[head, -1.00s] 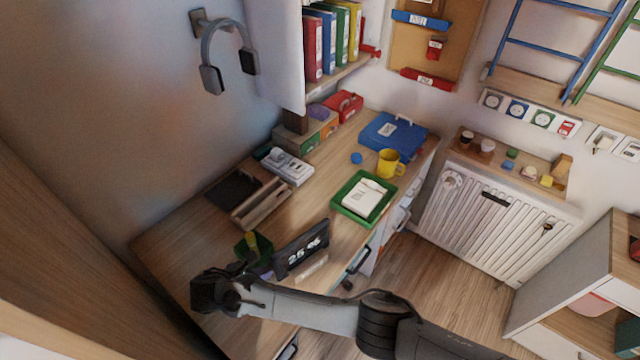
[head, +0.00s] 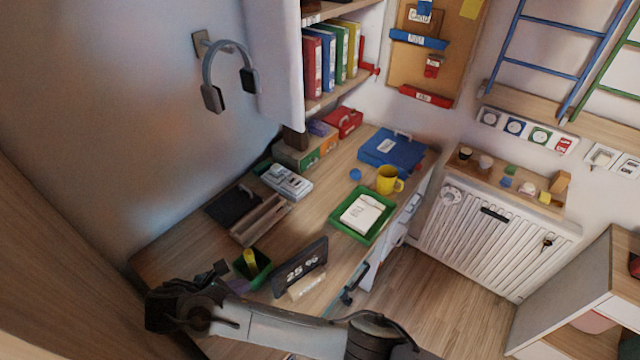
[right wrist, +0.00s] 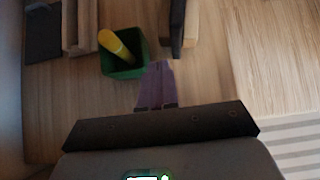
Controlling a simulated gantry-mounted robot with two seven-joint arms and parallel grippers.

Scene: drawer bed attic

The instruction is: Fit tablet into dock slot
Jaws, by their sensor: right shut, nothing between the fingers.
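A dark tablet (head: 300,267) with a lit white "25 %" readout stands tilted near the desk's front edge. A pale wooden block (head: 307,286), apparently the dock, is along its lower edge. I cannot tell whether the tablet sits in a slot. In the right wrist view the tablet (right wrist: 178,25) shows only as a dark edge beside the wood (right wrist: 191,28). My right gripper (right wrist: 159,68) is shut and empty, its purplish fingers beside the green cup and left of the tablet, apart from both. My right forearm crosses in front of the desk. My left gripper is not in view.
A green cup (head: 263,276) with a yellow item stands left of the tablet. Behind are a wooden slotted tray (head: 262,220), a dark flat pad (head: 234,205), a green tray (head: 338,222) with a notebook, and a yellow mug (head: 386,183). The desk between tablet and green tray is clear.

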